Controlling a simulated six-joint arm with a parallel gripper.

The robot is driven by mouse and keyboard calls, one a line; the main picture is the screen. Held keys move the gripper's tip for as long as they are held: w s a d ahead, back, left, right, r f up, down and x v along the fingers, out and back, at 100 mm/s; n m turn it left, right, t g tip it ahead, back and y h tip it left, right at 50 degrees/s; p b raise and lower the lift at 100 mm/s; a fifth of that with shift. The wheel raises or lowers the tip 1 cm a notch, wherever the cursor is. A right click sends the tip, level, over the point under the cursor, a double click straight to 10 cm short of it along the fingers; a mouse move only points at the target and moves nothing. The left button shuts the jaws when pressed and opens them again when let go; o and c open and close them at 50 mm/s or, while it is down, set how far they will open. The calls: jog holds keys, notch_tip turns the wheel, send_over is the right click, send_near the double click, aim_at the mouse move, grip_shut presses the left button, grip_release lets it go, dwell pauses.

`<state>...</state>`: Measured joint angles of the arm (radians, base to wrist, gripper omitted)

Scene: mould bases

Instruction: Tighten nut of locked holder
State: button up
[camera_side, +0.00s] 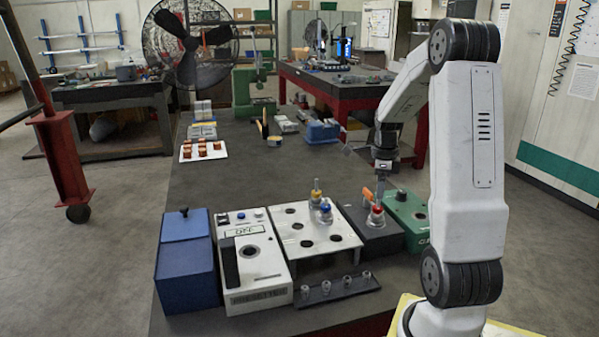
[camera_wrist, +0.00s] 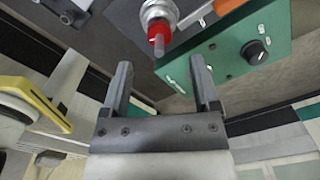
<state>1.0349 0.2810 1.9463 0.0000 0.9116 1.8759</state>
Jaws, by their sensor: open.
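The holder with a red ring (camera_side: 376,217) sits upright in the dark grey block (camera_side: 362,238). In the wrist view the holder (camera_wrist: 158,32) shows its metal collar, red ring and thin grey tip, just beyond my fingertips. My gripper (camera_wrist: 162,76) is open and empty, with its fingers to either side of a line toward the holder. In the side view my gripper (camera_side: 381,180) hangs close above the holder. The nut cannot be clearly told from the holder's metal parts. An orange handle (camera_side: 367,194) stands beside the holder; it also shows in the wrist view (camera_wrist: 226,6).
A green box (camera_side: 405,210) with a black knob (camera_wrist: 254,52) stands right of the block. Left are a white plate (camera_side: 290,243) with yellow and blue holders, a white device (camera_side: 252,275) and a blue box (camera_side: 186,265). A dark strip (camera_side: 338,290) with small metal parts lies in front.

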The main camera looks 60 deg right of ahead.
jog(key=shift+r, duration=1.35)
jog(key=shift+w+a+f+n, duration=0.15)
jog(key=shift+w+a+n, duration=0.2)
jog(key=shift+w+n, duration=0.05)
jog(key=w+a+f+n+t, duration=0.1)
jog(key=w+a+f+n, duration=0.1)
jog(key=w+a+n, duration=0.4)
jog(key=w+a+f+n, duration=0.2)
jog(key=w+a+n, duration=0.1)
jog(key=a+n, duration=0.6)
jog(key=s+a+f+n, duration=0.1)
jog(key=a+f+n, duration=0.1)
jog(key=a+n, duration=0.6)
jog(key=s+a+f+n+t, duration=0.1)
jog(key=a+f+n, duration=0.1)
jog(key=a+n, duration=0.7)
jog(key=shift+s+a+f+n+t, duration=0.2)
jog(key=shift+a+n+t, duration=0.1)
jog(key=shift+a, duration=0.75)
jog(key=shift+o, duration=0.2)
